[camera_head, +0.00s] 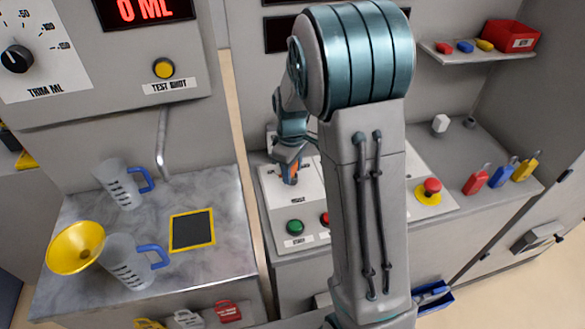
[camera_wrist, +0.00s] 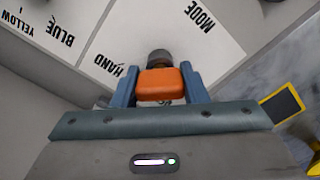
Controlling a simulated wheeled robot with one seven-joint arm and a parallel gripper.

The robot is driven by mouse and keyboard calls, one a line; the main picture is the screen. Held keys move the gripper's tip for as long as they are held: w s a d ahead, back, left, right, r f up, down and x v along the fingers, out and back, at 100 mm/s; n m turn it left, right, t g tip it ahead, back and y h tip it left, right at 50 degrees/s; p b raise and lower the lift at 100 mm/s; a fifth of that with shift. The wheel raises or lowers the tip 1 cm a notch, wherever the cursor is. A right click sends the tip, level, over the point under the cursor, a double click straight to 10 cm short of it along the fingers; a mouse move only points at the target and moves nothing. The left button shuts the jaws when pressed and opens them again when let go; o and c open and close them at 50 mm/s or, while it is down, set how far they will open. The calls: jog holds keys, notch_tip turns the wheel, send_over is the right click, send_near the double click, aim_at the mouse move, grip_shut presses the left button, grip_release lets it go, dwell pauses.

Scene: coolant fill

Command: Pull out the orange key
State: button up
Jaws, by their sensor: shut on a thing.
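The orange key (camera_wrist: 160,84) sits between the two blue fingers of my gripper (camera_wrist: 160,90) in the wrist view. The fingers are shut on it from both sides. A grey round lock (camera_wrist: 159,58) shows just beyond the key, on the white panel near the words HAND and MODE. I cannot tell how deep the key sits in the lock. In the head view my gripper (camera_head: 290,172) points down at the panel (camera_head: 283,202), with a bit of orange showing at its fingertips. My arm hides part of the panel.
A green start button (camera_head: 295,227) and a red emergency button (camera_head: 432,187) stand on the panel. Measuring jugs (camera_head: 125,262) and a yellow funnel (camera_head: 75,247) stand on the left counter.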

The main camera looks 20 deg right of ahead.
jog(key=shift+r, duration=0.15)
jog(key=shift+r+p, duration=1.7)
jog(key=shift+r, duration=0.7)
